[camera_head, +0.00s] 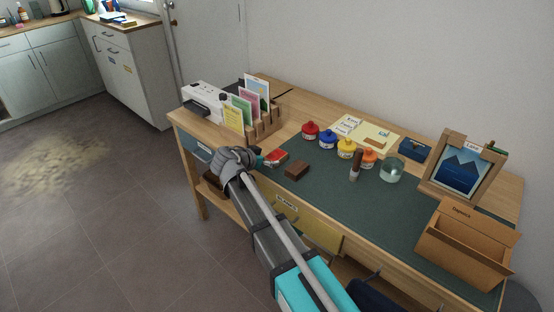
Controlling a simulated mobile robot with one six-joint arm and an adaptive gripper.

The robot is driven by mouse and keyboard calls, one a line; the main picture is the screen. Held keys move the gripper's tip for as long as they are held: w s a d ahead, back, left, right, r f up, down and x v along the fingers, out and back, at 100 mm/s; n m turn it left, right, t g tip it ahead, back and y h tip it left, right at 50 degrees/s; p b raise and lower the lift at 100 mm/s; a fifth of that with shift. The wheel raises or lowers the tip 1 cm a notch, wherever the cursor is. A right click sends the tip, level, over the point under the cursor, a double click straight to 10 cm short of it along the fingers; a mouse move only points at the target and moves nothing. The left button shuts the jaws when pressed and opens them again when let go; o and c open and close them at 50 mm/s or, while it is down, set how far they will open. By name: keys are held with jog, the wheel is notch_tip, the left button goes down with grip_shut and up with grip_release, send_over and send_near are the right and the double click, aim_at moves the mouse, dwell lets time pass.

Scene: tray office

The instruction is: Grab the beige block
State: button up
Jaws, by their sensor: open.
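I cannot make out a clearly beige block on the desk. A brown block (298,170) lies on the front left of the dark green mat (330,194). A small red block-like item (276,156) lies to its left, close to my arm's end. My gripper (246,158) is at the left end of the desk, left of the brown block and apart from it. It is open, though its fingers are small and hard to make out. My arm hides part of the desk's front edge.
Paint jars in red (310,131), blue (327,140), yellow (346,148) and orange (368,158) stand mid-desk. A glass jar (391,170), a framed picture (462,170) and a cardboard box (464,250) are right. A card holder (266,129) stands back left.

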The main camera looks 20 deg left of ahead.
aim_at(273, 157)
jog(key=shift+w+f, duration=0.1)
jog(key=shift+b+x, duration=1.25)
jog(key=shift+x, duration=1.25)
jog(key=c, duration=1.1)
